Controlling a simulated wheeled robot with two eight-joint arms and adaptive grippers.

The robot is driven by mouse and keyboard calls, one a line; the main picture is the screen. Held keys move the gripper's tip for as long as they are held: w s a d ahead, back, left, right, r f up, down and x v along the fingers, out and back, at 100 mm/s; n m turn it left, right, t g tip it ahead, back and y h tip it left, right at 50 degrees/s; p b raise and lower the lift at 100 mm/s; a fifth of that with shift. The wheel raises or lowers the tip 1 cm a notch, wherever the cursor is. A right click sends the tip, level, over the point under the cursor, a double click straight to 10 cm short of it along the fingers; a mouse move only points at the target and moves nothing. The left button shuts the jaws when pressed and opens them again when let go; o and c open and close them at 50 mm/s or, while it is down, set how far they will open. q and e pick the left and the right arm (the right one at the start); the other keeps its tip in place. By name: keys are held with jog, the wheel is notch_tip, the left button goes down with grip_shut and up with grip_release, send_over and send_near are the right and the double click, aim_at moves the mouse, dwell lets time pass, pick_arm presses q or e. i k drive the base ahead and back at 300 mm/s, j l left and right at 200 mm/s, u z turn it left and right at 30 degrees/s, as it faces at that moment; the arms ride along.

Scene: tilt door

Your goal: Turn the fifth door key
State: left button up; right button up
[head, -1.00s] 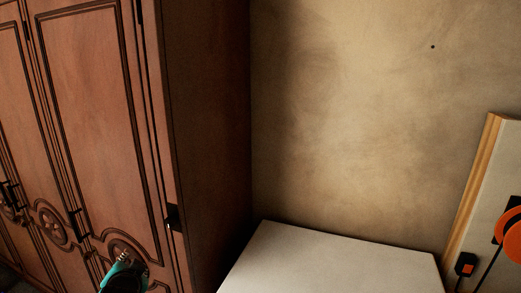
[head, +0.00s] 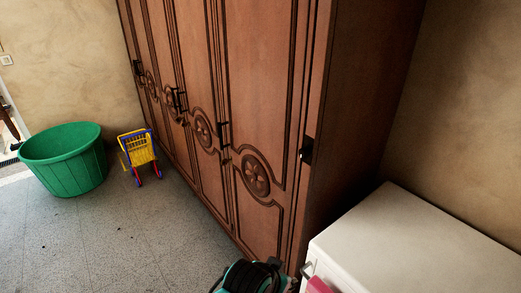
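A tall brown wooden wardrobe (head: 265,90) with several carved doors stands across the middle of the head view. The rightmost door (head: 268,80) is closed and has a round flower carving (head: 254,174). A dark handle (head: 224,135) sits at its left edge. A small piece that may be a key shows just below that handle, too small to be sure. A black fitting (head: 307,150) sits near the wardrobe's right front edge. Neither of my grippers is in view.
A white box-like unit (head: 410,235) stands at the right beside the wardrobe. A teal and black object (head: 250,277) lies at the bottom edge. A green tub (head: 65,165) and yellow toy cart (head: 138,152) stand left. The grey floor (head: 130,230) is clear at front left.

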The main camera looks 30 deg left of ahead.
aim_at(225, 161)
jog(key=u, duration=1.45)
